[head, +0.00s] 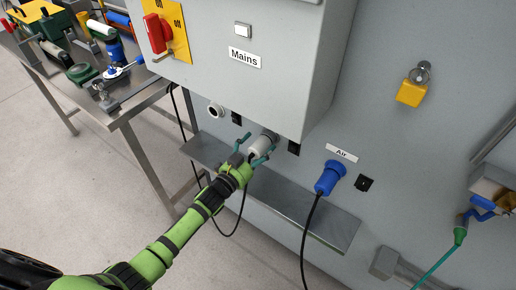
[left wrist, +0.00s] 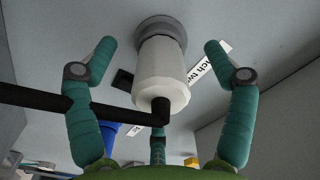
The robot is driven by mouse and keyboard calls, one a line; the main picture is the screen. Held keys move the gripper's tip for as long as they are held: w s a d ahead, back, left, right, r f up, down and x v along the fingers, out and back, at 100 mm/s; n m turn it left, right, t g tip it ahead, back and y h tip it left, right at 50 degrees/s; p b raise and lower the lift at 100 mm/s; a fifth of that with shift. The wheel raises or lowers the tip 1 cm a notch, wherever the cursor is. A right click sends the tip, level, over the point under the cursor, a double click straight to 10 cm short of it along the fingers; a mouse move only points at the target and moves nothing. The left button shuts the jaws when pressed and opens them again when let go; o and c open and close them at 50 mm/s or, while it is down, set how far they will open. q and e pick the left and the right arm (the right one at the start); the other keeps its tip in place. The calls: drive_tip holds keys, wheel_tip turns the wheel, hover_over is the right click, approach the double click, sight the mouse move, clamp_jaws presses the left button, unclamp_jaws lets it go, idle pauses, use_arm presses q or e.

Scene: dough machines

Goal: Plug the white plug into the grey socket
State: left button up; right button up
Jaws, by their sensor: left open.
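The white plug (head: 261,147) stands out from the wall under the Mains cabinet. In the left wrist view the white plug (left wrist: 160,78) has its far end in the round grey socket (left wrist: 161,28), with no gap showing; how deep it sits I cannot tell. Its black cable hangs down in a loop. My left gripper (head: 252,149) is open around the plug. In the left wrist view its teal fingers (left wrist: 160,47) stand apart on both sides of the plug, not touching it. My right gripper is not in view.
Another round grey fitting (head: 215,111) is on the wall to the left. A blue plug (head: 329,178) is under the Air label to the right. A metal shelf (head: 318,214) runs below. A workbench with tools (head: 125,105) stands at the left.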

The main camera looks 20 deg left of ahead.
sight(250, 158)
use_arm(q)
drive_tip(key=shift+s+a+r, duration=0.1)
drive_tip(key=shift+s, duration=0.2)
drive_tip(key=shift+p+v, duration=1.15)
drive_tip(key=shift+v, duration=0.75)
drive_tip(key=shift+s+a, duration=0.2)
drive_tip(key=shift+s, duration=0.3)
drive_tip(key=v, duration=1.1)
idle(0.7)
